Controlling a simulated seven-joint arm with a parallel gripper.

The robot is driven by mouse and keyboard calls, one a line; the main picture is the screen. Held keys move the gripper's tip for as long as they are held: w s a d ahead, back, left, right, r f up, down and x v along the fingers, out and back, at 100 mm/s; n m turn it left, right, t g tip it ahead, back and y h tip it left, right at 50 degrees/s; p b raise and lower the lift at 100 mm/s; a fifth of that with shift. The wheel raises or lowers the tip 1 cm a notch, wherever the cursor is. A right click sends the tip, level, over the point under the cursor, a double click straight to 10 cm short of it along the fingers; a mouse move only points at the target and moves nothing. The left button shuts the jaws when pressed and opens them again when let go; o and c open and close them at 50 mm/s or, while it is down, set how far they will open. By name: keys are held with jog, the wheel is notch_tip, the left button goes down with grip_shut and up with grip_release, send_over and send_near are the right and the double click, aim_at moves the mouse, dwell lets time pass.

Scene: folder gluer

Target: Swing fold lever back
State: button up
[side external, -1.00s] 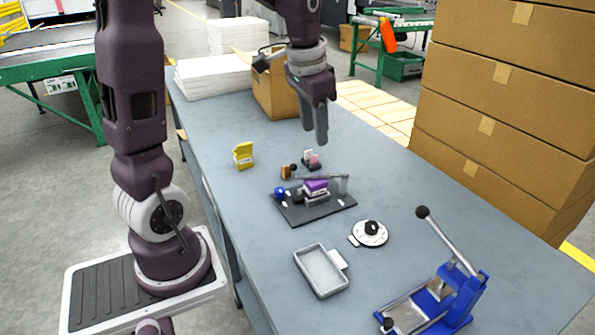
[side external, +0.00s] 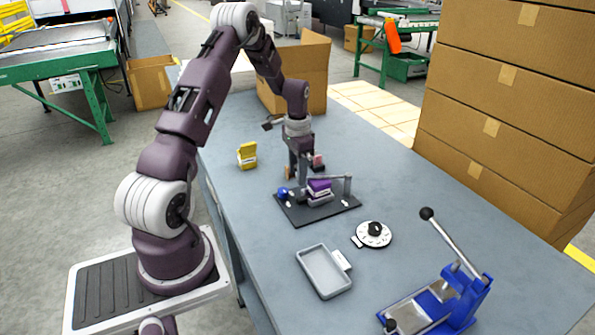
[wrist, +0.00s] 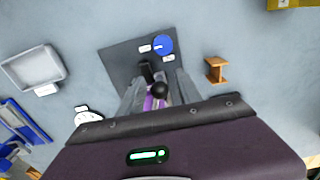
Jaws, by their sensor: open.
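The fold lever is a thin grey bar (side external: 338,178) on a post at the right of a dark base plate (side external: 291,214). It runs left over a purple folded piece (side external: 318,185), which also shows in the wrist view (wrist: 149,104). The lever's black ball knob (wrist: 159,90) shows in the wrist view; in the side view my gripper hides it. My gripper (side external: 296,178) is low over the plate's back left part, pointing down. In the wrist view its open fingers (wrist: 158,88) stand on either side of the knob. I cannot tell whether they touch it.
A blue knob (side external: 283,191) sits on the plate's left edge. A small wooden piece (wrist: 216,70) and a pink block (side external: 318,161) stand close by. A yellow box (side external: 247,156), grey tray (side external: 325,271), white dial (side external: 374,234) and blue press (side external: 466,293) stand around on the table.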

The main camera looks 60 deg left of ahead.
grip_shut()
dwell(1.4)
